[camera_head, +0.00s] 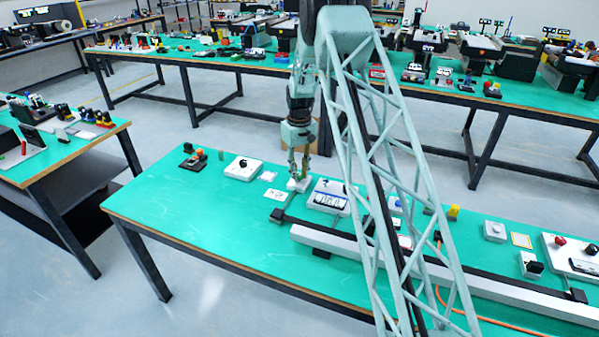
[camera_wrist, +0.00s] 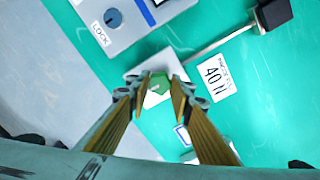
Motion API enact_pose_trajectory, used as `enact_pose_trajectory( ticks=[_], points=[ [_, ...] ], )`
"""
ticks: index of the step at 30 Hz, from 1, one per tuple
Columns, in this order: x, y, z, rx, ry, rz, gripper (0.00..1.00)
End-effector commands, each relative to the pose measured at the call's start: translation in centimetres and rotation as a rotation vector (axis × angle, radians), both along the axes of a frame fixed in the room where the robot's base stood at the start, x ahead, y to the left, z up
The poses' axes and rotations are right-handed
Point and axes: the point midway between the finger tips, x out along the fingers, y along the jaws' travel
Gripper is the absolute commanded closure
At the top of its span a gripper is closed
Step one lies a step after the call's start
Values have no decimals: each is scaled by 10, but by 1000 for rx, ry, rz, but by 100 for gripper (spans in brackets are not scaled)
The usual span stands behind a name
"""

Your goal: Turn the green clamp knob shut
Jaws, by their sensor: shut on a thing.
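The green clamp knob (camera_wrist: 159,88) sits on a white square base (camera_wrist: 166,63) in the wrist view. My gripper (camera_wrist: 160,82) has its two fingers on opposite sides of the knob, shut on it. The fingertips partly cover the knob, so its exact turn angle is hard to read. In the head view my gripper (camera_head: 299,178) points down at the white base (camera_head: 297,186) on the green table (camera_head: 180,215). The knob itself is not clear there.
A grey box with a blue knob (camera_wrist: 113,18) and a LOCK label lies beside the clamp. A printed card (camera_wrist: 214,77) and a thin rod ending in a black block (camera_wrist: 273,13) are nearby. The table's left front is clear.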

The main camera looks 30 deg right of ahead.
Motion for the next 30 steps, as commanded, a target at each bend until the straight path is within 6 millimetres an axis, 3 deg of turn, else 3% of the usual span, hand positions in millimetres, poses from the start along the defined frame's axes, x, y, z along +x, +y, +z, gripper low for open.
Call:
enact_pose_trajectory(
  ticks=[18, 30],
  points=[
    [0, 0, 1, 0, -1, -473, 90],
    [1, 1, 1, 0, -1, -656, 90]
  ],
)
